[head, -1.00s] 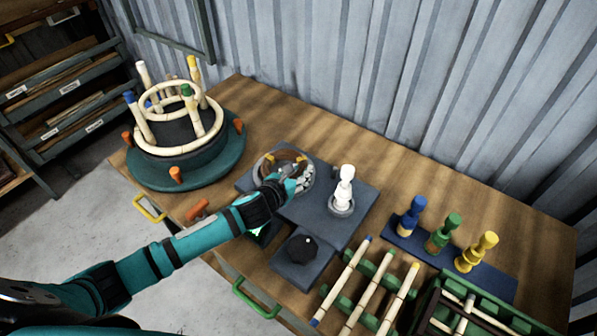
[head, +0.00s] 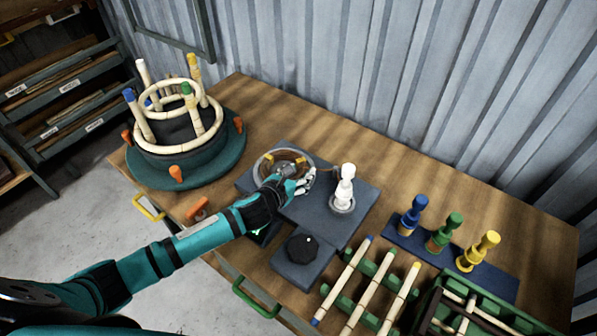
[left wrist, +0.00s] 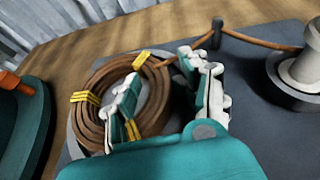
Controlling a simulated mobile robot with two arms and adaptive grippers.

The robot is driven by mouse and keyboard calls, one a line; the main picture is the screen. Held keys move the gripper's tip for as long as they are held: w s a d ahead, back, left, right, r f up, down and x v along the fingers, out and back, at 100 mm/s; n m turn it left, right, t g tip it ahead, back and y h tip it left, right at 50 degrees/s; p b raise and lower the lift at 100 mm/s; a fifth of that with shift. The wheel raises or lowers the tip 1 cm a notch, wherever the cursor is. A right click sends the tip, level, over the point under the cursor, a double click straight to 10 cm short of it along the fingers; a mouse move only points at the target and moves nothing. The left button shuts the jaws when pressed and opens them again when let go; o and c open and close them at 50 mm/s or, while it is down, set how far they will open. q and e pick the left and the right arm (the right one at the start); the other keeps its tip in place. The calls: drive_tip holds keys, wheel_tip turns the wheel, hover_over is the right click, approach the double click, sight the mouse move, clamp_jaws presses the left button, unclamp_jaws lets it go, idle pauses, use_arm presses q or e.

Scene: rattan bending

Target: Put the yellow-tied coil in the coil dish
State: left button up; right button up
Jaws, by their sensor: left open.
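The yellow-tied coil (head: 268,163), brown with yellow bands, lies flat inside a round grey-rimmed dish on the dark board; it also shows in the left wrist view (left wrist: 152,90). The dish's grey rim (left wrist: 73,135) shows at the coil's left. A brown strand runs from the coil past a small dark post toward the white-topped stand. My left gripper (head: 303,181) is open at the coil's near right side. In the left wrist view (left wrist: 165,100), one finger is over the coil and the other is to its right; contact is unclear. My right gripper is out of view.
The white figure-like piece on its stand (head: 344,188) is close right of my gripper. A black knob (head: 301,247) is in front. A round jig with rattan hoops (head: 175,130) stands left. Bottles (head: 445,232) and rattan sticks (head: 365,290) occupy the right.

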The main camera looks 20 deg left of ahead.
use_arm(q)
drive_tip(key=shift+s+d+f, duration=0.1)
drive_tip(key=shift+s+f, duration=0.2)
drive_tip(key=shift+f, duration=0.05)
drive_tip(key=shift+r, duration=0.3)
drive_tip(key=r+v, duration=0.1)
drive_tip(key=v, duration=1.1)
drive_tip(key=shift+w+r, duration=0.15)
drive_tip(key=shift+r, duration=0.05)
